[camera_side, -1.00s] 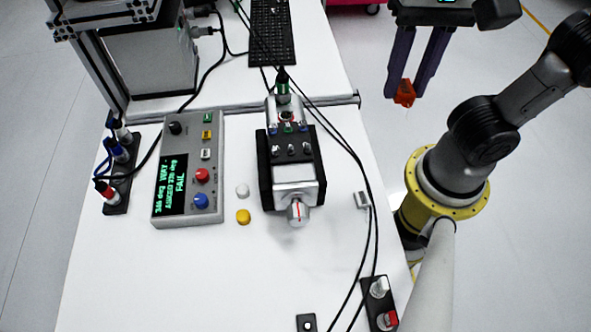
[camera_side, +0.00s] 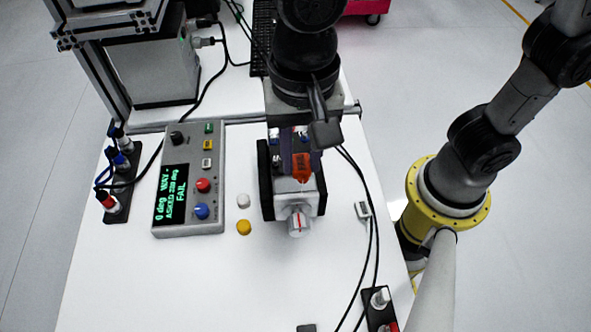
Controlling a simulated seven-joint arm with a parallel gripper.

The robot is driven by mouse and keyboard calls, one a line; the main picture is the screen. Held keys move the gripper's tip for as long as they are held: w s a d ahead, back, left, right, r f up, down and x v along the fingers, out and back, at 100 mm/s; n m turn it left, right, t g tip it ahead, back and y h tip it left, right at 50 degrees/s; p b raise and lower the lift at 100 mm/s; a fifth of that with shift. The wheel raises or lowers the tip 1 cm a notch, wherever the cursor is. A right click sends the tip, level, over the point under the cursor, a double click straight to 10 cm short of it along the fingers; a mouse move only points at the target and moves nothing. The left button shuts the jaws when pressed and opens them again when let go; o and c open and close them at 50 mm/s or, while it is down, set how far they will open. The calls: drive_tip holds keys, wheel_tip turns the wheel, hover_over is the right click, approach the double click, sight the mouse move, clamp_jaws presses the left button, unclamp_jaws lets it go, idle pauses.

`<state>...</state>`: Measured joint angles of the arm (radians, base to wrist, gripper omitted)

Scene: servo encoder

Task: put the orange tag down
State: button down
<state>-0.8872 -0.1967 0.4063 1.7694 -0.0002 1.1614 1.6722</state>
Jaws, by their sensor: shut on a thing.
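The orange tag (camera_side: 302,167) is between the fingers of my gripper (camera_side: 301,165), which is shut on it. The gripper points down over the servo unit (camera_side: 293,201), a grey block with black side plates and a round knob with a red line at its front. The tag appears in front of or just above the block's top. I cannot tell whether it touches. My wrist and gripper hide the rear of the unit.
A grey control box (camera_side: 190,182) with a green-lettered screen reading FAIL stands to the left. White (camera_side: 243,201) and yellow (camera_side: 244,227) round pieces lie between it and the unit. Black cables (camera_side: 372,255) run down the right. The front left of the table (camera_side: 150,285) is clear.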

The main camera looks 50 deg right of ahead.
sight(295, 166)
drive_tip(key=shift+w+a+f, duration=0.15)
drive_tip(key=shift+a+f, duration=0.05)
drive_tip(key=shift+f, duration=0.85)
drive_tip(key=shift+w+a+f, duration=0.1)
drive_tip(key=shift+a+f, duration=0.05)
drive_tip(key=shift+f, duration=0.85)
drive_tip(key=shift+f, duration=0.15)
drive_tip(key=c, duration=0.6)
unclamp_jaws()
